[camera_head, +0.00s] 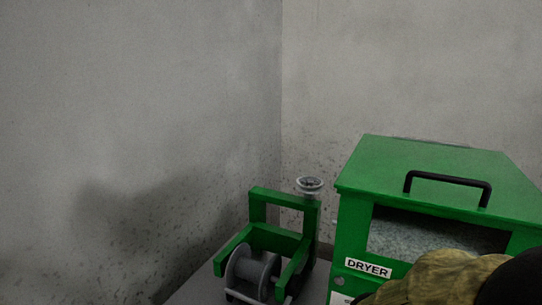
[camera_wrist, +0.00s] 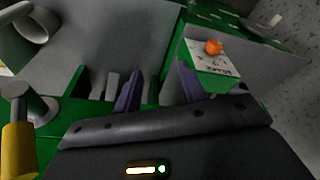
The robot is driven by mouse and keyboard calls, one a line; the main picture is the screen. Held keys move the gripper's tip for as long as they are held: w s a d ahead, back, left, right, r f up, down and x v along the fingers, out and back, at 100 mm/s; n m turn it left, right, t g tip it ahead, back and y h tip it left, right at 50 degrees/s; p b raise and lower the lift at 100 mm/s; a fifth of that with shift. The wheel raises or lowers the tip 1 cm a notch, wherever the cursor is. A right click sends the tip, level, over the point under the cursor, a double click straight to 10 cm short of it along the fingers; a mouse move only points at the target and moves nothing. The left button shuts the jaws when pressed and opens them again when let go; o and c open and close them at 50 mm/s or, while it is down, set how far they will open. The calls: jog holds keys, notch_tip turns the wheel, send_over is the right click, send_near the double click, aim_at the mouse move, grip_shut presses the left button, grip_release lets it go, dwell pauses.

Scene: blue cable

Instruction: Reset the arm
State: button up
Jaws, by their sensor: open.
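My gripper (camera_wrist: 158,88) shows in the wrist view as two dark purple fingers standing apart, with nothing between them. It is over a green and grey surface. In the head view the gripper is not seen. No blue cable can be made out in either view.
A green box labelled DRYER (camera_head: 430,170) with a black handle (camera_head: 448,179) stands at the right. A green-framed grey reel (camera_head: 252,272) stands left of it, before bare walls. The wrist view shows an orange knob (camera_wrist: 213,47) on a white label and a yellow cylinder (camera_wrist: 18,150).

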jog(key=w+p+v, duration=0.2)
jog(key=p+v, duration=0.6)
jog(key=v, duration=0.1)
jog(key=shift+r, duration=0.45)
jog(key=shift+c, duration=0.5)
